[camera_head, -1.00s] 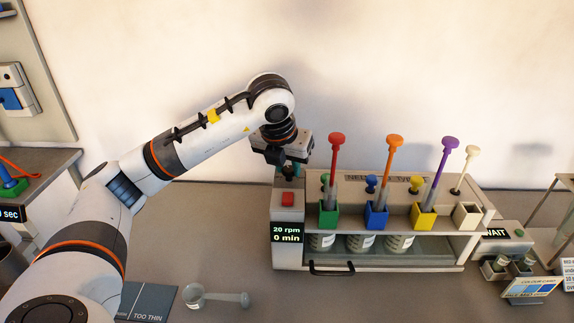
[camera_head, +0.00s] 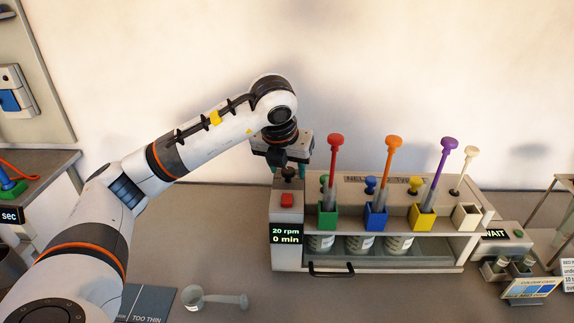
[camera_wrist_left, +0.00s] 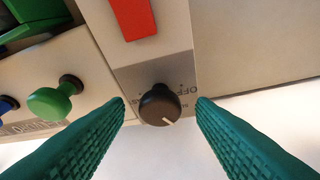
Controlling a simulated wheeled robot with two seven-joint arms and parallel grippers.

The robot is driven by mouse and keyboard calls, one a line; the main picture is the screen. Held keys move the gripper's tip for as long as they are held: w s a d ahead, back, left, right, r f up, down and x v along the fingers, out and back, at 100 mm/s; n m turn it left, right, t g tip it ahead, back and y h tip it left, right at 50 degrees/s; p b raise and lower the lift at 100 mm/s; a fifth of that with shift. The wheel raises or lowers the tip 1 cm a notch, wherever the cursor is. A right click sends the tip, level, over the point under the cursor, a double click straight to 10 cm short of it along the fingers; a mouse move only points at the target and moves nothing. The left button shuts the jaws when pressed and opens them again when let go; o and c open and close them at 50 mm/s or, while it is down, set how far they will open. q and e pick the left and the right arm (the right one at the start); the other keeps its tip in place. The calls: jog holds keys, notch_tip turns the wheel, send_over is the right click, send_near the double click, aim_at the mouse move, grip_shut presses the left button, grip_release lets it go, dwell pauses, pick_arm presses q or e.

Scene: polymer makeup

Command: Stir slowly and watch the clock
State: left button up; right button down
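The stirrer unit is a light box with a red button (camera_head: 287,201), a display (camera_head: 286,234) reading "20 rpm" and "0 min", and a dark knob (camera_head: 288,173) behind the button. My left gripper (camera_head: 288,178) points down at the knob. In the left wrist view its two teal fingers (camera_wrist_left: 161,102) are apart, one on each side of the knob (camera_wrist_left: 159,106), with small gaps showing. The knob has a white pointer line, beside lettering that includes "OFF". Several coloured paddles, including a red one (camera_head: 335,160), stand in coloured holders on the unit. My right gripper is not in view.
Jars (camera_head: 359,243) sit in the unit's lower bay above a black handle (camera_head: 331,270). A small clear cup with a handle (camera_head: 214,299) lies in front. A "WAIT" display (camera_head: 495,234) and a colour card (camera_head: 529,289) are at the right.

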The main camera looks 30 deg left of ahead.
pick_arm(q)
jog(key=p+v, duration=0.1)
jog(key=v, duration=1.1)
